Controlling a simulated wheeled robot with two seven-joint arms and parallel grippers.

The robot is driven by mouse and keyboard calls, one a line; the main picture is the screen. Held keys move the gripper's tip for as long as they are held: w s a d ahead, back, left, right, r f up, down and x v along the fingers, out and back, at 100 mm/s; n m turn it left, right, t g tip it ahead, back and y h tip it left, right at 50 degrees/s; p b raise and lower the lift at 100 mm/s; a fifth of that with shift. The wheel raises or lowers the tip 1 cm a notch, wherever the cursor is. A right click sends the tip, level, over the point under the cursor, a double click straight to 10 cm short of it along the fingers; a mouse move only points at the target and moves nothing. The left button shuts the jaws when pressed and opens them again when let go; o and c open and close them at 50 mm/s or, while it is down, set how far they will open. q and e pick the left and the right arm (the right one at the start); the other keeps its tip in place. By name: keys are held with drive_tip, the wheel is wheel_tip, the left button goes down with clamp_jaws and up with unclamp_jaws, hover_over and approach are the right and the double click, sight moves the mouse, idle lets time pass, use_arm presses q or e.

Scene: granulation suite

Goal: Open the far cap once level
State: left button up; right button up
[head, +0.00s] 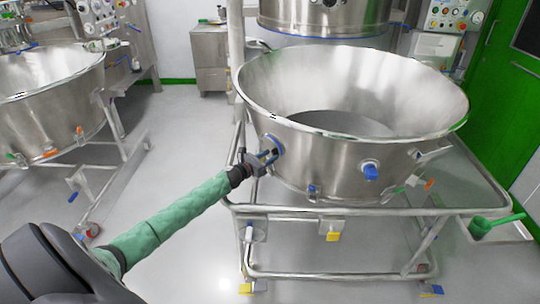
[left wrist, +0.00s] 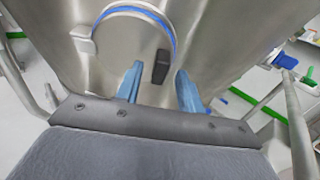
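A wide steel bowl (head: 440,112) stands in a tubular trolley frame. A round cap with a blue seal ring (head: 275,143) is on the left of its near wall. In the left wrist view this round cap (left wrist: 125,38) fills the top, with a dark lever (left wrist: 162,66) low on it and a pale latch at its left. My left gripper (head: 265,158) is at this cap. In the left wrist view its two blue fingers (left wrist: 158,88) are apart, with the lever between them and a gap each side. My right gripper is not in view.
A second fitting with a blue knob (head: 370,171) is on the bowl's front. The trolley rail (head: 300,208) runs below my left gripper. Another steel bowl (head: 45,100) stands at left, and a green scoop (head: 495,223) lies in a tray at right. Floor between the bowls is clear.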

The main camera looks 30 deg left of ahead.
use_arm(q)
drive_tip(key=shift+w+d, duration=0.15)
drive_tip(key=shift+w, duration=0.3)
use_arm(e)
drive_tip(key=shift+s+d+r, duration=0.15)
use_arm(q)
drive_tip(key=shift+c, duration=0.5)
clamp_jaws()
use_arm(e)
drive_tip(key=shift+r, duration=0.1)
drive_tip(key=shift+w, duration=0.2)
